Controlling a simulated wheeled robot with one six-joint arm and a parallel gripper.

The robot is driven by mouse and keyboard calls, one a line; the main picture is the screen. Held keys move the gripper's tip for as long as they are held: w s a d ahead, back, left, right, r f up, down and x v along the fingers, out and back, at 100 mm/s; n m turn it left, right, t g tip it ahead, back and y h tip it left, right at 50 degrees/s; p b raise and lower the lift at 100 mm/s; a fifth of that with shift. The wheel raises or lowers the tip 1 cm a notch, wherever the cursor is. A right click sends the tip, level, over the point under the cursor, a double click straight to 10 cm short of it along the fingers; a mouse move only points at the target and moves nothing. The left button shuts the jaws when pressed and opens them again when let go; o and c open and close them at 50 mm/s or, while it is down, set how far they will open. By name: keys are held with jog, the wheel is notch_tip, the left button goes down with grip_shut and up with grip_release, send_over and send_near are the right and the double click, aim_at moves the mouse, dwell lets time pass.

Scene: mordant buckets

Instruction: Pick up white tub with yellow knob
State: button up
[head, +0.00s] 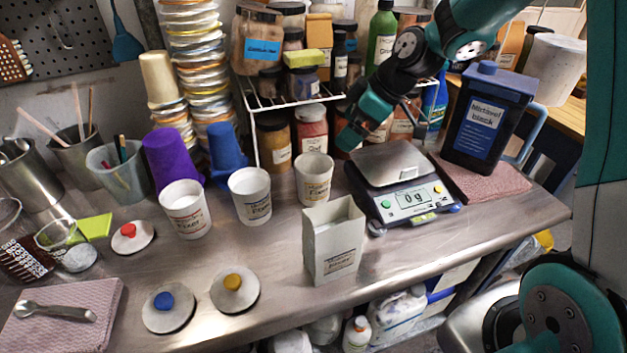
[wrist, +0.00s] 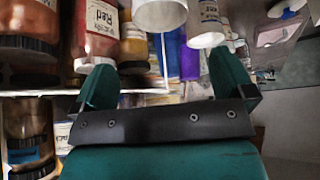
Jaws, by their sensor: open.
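A round white piece with a yellow knob (head: 233,282) lies flat at the front of the metal bench, left of a paper bag. I cannot tell whether it is a lid or a shallow tub. Three open white tubs, a left one (head: 185,212), a middle one (head: 250,197) and a right one (head: 314,181), stand behind it without knobs. My gripper (head: 360,122) is open and empty, high above the bench near the rack, well behind and right of the yellow knob. In the wrist view, my open gripper (wrist: 165,85) has white tubs beyond it; no yellow knob shows.
Similar white pieces carry a blue knob (head: 163,301) and a red knob (head: 129,231). The paper bag (head: 331,240) stands upright nearby. A scale (head: 405,195) sits to the right, below my arm. A jar rack (head: 290,104) is behind. Bare metal surrounds the yellow-knobbed piece.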

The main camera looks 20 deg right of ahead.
jog(key=p, duration=0.2)
send_near(314, 164)
jog(key=s+a+f, duration=0.1)
jog(key=s+a, duration=0.1)
jog(key=a, duration=0.1)
jog(key=shift+p+x, duration=1)
jog(key=shift+x, duration=1.8)
jog(key=shift+a+r, duration=0.1)
jog(key=shift+r, duration=0.05)
jog(key=c, duration=1.1)
